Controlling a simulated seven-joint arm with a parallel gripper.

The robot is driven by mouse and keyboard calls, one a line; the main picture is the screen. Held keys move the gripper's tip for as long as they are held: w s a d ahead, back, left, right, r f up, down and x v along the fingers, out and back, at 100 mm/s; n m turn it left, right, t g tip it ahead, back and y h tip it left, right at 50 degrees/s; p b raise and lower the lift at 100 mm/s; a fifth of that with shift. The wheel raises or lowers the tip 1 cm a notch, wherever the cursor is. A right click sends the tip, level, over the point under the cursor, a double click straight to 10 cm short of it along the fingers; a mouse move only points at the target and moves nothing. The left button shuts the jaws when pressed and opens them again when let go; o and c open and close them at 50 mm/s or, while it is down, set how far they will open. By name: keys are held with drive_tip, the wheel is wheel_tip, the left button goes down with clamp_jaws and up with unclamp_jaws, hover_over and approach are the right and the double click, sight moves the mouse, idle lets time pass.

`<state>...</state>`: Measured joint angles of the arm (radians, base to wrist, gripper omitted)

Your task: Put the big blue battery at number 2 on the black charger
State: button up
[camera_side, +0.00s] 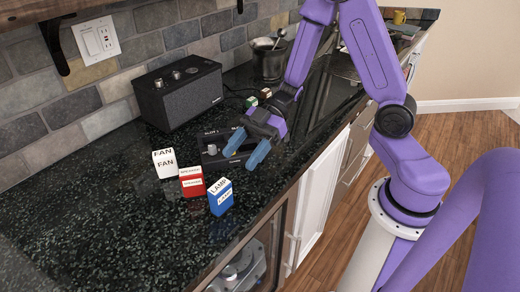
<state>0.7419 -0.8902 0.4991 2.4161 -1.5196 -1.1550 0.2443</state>
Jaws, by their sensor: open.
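The big blue battery (221,197), with white labels reading LAMP, stands upright on the dark counter near its front edge. The black charger (211,160) sits behind it, with lettering along its top that reads SLOT 1 at the left. My gripper (246,152) is open, its two blue fingertips apart and pointing down left in front of the charger's right part. It is above and to the right of the blue battery and holds nothing. The gripper hides the charger's right side, so I cannot see the second slot clearly.
A red battery (192,182) and a white FAN battery (165,163) stand left of the blue one. A black speaker (178,92) is behind them, and small blocks (252,101) and a metal pot (270,58) stand farther back. The left counter (75,225) is clear.

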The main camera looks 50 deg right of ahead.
drive_tip(key=s+d+r+m+h, duration=0.2)
drive_tip(key=s+h, duration=0.4)
drive_tip(key=s, duration=0.3)
drive_tip(key=s+d+r+m+h, duration=0.2)
drive_tip(key=s+d+m+h, duration=0.1)
drive_tip(key=s+d+h, duration=0.2)
drive_tip(key=s+h, duration=0.2)
drive_tip(key=s, duration=0.2)
drive_tip(key=shift+d, duration=0.3)
